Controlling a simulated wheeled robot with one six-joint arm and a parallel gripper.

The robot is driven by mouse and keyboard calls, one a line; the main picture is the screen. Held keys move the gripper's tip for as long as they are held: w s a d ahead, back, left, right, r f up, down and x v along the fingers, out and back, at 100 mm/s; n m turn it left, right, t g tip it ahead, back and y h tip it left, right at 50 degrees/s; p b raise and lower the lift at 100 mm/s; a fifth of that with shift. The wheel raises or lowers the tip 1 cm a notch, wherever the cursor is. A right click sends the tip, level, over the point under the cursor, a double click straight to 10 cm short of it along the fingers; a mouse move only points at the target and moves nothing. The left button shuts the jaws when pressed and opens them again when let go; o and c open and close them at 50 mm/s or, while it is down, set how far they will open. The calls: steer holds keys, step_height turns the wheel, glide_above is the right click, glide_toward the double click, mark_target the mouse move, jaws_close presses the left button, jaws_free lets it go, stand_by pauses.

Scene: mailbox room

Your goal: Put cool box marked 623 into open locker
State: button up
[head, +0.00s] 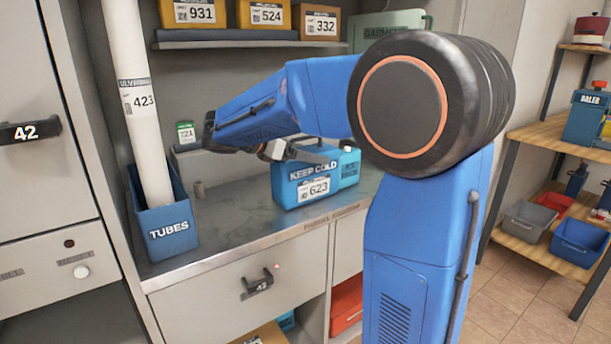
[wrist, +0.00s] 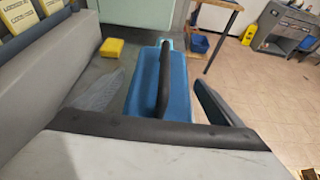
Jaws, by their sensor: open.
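The blue cool box (head: 331,172), marked KEEP COLD and 623, stands upright on the grey counter. In the wrist view, the blue cool box (wrist: 146,84) lies ahead of my gripper (wrist: 159,80), with its dark handle running lengthwise between the two fingers. My gripper (head: 287,150) is open and reaches in from the left at the top of the box in the head view. I cannot tell whether the fingers touch the handle. The locker door marked 42 (head: 50,170) looks shut; no open locker is clearly in view.
A blue TUBES holder (head: 168,225) with a tall white tube (head: 128,60) stands at the counter's left. Yellow parcels (head: 263,18) sit on the shelf (head: 225,44) above. A pale green case (head: 390,24) is behind my arm. A wooden rack (head: 558,140) stands right.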

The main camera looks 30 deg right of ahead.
steer(key=c, duration=1.9)
steer(key=shift+c, duration=1.3)
steer(key=shift+r, duration=0.15)
